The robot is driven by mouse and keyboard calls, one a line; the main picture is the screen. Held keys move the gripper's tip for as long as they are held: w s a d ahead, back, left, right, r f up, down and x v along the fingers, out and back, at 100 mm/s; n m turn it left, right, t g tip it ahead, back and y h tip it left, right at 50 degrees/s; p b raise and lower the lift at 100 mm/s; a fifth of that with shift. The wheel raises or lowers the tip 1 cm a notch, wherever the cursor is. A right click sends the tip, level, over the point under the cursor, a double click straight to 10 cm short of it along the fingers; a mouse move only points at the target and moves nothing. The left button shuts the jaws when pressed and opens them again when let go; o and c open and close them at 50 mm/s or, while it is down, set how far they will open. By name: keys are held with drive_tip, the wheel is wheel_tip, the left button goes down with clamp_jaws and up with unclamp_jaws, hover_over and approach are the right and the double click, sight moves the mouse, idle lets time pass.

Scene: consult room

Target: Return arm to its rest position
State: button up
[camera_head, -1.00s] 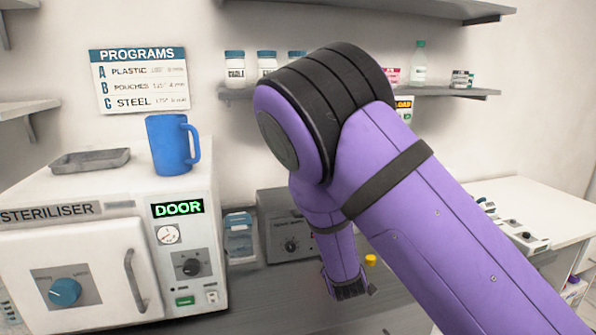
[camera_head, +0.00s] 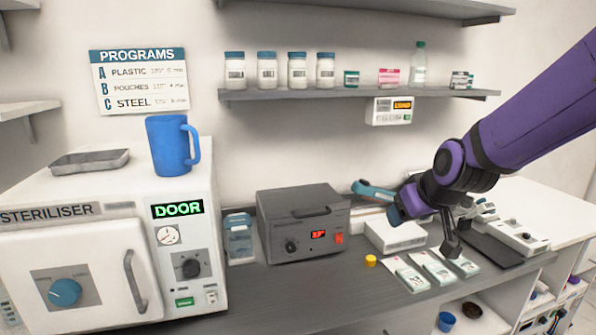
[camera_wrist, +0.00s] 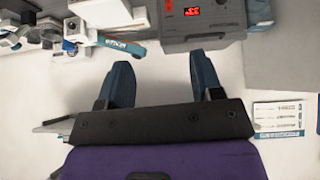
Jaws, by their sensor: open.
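My arm (camera_head: 540,105) comes in from the upper right of the head view and is bent at the wrist. Its wrist end (camera_head: 440,190) is over the right part of the counter, above the white box and pouches. My gripper (camera_wrist: 163,72) is open in the wrist view, with two dark blue fingers spread apart. Only pale wall shows between them, and it holds nothing. Its fingertips are hard to make out in the head view.
The steriliser (camera_head: 80,260) with a blue mug (camera_head: 168,146) on top stands left. A grey unit with a red display (camera_head: 303,225), a white box (camera_head: 395,237), pouches (camera_head: 410,275) and a teal-handled device (camera_head: 373,190) are on the counter. A shelf (camera_head: 350,95) holds jars.

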drive_tip(key=s+d+r+m, duration=0.1)
drive_tip(key=s+d+r, duration=0.1)
drive_tip(key=s, duration=0.6)
drive_tip(key=s+d+r+m+g+h, duration=0.1)
drive_tip(key=s+d+r, duration=0.2)
drive_tip(key=s, duration=0.5)
drive_tip(key=s+d+r+m+g, duration=0.1)
drive_tip(key=s+d+r, duration=0.2)
drive_tip(key=s, duration=0.5)
drive_tip(key=shift+r+m+h, duration=0.3)
drive_tip(key=shift+r+h, duration=0.1)
drive_tip(key=shift+r, duration=0.35)
idle(4.8)
